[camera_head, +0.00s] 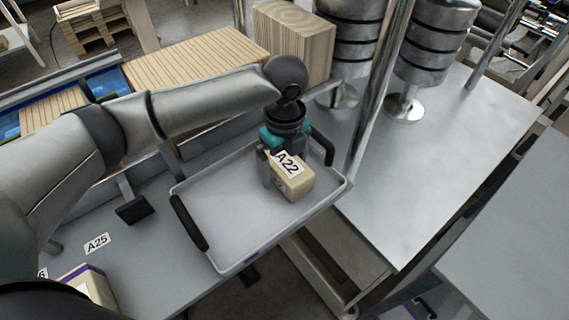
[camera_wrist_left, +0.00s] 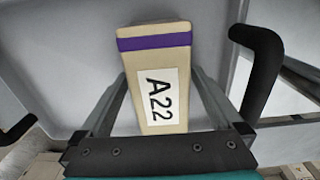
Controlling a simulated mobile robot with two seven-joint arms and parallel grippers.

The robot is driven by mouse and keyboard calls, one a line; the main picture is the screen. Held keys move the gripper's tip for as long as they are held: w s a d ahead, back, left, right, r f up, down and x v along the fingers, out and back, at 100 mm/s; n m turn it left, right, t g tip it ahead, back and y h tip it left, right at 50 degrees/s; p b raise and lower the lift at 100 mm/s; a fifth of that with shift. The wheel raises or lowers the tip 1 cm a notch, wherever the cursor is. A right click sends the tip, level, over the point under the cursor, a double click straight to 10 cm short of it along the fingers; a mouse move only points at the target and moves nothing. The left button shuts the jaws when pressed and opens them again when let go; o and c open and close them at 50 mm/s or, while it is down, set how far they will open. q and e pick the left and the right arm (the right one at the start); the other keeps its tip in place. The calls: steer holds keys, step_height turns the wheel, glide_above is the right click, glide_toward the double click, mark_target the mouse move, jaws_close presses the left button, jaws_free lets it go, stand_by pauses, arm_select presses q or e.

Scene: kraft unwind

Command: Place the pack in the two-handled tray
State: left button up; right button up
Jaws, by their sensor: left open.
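The pack (camera_head: 294,181), a tan block with a purple band and a white A22 label, is at the right part of the two-handled tray (camera_head: 225,215). The tray is pale grey with black handles at its left and right ends. My left gripper (camera_head: 277,172) points down at the pack. In the left wrist view the pack (camera_wrist_left: 154,45) lies between the open fingers (camera_wrist_left: 160,85), which stand on either side of it. The tray floor (camera_wrist_left: 70,45) shows around it. Whether the pack rests fully on the floor is hard to tell. My right gripper is not in view.
Another tan pack (camera_head: 85,288) with a purple band stands at the lower left, near an A25 label (camera_head: 97,243) on the table. A wooden block (camera_head: 295,42), metal cylinders (camera_head: 432,40) and a shiny post (camera_head: 378,90) stand behind the tray.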

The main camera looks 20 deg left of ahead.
mark_target(285, 161)
arm_select(q)
step_height(285, 161, up, 12)
steer(key=shift+r+b, duration=0.2)
steer(key=shift+b, duration=0.2)
steer(key=shift+f, duration=0.1)
